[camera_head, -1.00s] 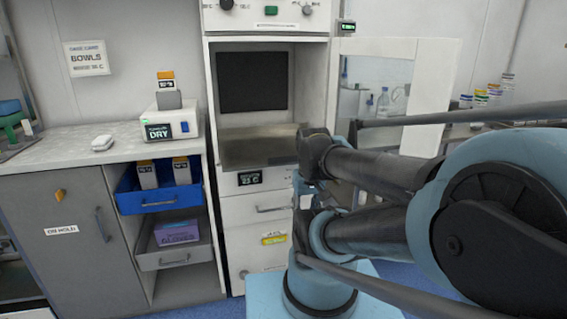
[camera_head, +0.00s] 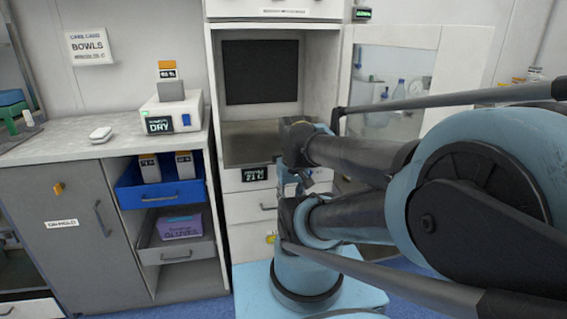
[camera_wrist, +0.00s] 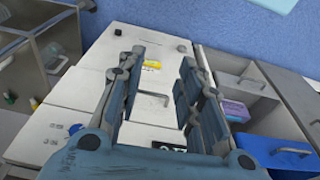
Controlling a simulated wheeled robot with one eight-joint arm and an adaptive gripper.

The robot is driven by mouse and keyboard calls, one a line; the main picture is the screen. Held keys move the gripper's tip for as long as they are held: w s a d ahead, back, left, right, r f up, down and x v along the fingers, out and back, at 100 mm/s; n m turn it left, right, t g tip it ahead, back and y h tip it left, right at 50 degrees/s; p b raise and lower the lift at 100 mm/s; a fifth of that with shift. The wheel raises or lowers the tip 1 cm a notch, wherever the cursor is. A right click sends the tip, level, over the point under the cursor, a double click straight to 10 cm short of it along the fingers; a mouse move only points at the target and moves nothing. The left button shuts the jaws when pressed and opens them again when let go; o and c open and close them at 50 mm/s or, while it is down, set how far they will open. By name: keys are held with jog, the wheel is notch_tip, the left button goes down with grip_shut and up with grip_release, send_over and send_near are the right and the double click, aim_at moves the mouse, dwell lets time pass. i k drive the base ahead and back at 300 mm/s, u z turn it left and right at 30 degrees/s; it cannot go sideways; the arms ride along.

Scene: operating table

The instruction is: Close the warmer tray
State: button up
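The white warmer cabinet (camera_head: 212,90) stands in the middle of the head view with its upper bay open. A flat grey-brown tray surface (camera_head: 250,145) lies in the bottom of the bay, above a small dark display (camera_head: 255,174). I cannot tell how far the tray sticks out. White drawers with bar handles (camera_head: 268,207) lie below the display. My gripper (camera_wrist: 160,85) is open and empty in the wrist view, pointing toward the cabinet's drawer fronts, with a handle (camera_wrist: 152,97) seen between its fingers. In the head view my arm hides the cabinet's right lower side.
A glass-fronted white door (camera_head: 395,85) stands open right of the bay. On the left are a counter (camera_head: 60,146) with a white device (camera_head: 172,115), a pulled-out blue drawer (camera_head: 160,193) and a grey drawer (camera_head: 178,253) with a purple box.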

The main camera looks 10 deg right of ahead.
aim_at(250, 143)
jog(key=u, duration=0.05)
jog(key=k, duration=0.85)
jog(key=z, duration=0.05)
